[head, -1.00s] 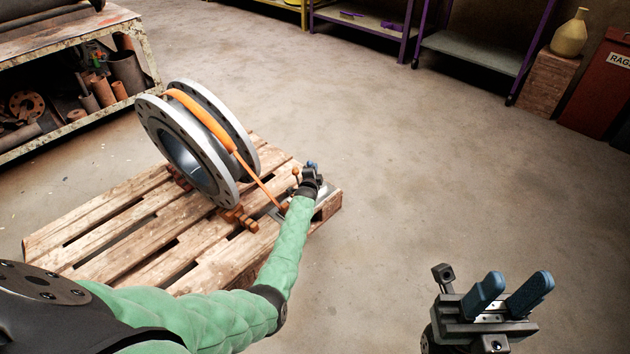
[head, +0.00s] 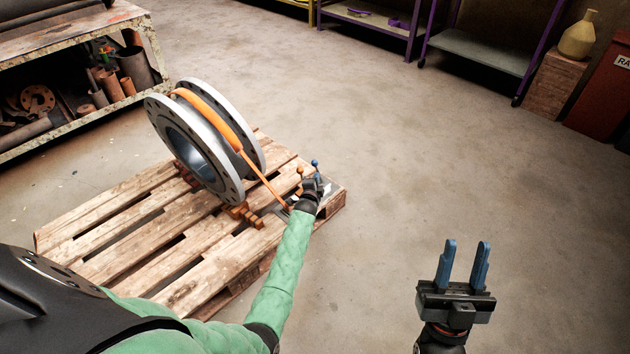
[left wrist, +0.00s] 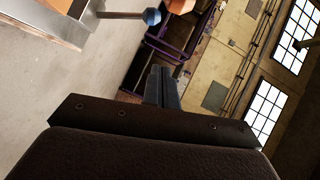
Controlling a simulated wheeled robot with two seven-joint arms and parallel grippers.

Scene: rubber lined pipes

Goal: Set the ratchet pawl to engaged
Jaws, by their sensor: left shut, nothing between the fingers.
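An orange strap (head: 224,124) runs over a flanged pipe spool (head: 190,145) and down to a ratchet on a metal plate (head: 327,187) at the pallet's right corner. A blue knob (head: 315,163) and an orange knob (head: 300,170) stand up there; which belongs to the pawl I cannot tell. My left gripper (head: 313,185) is close to them and hides much of the ratchet. In the left wrist view its fingers (left wrist: 161,84) are shut and empty, with the blue knob (left wrist: 152,17) on its rod and the orange knob (left wrist: 180,5) beyond. My right gripper (head: 465,263) is open and empty.
The wooden pallet (head: 105,237) carries the spool, held by orange-brown chocks (head: 243,215). A workbench with pipe pieces (head: 75,25) stands at the back left. Purple-framed shelves (head: 480,50) stand at the back. The floor right of the pallet is clear.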

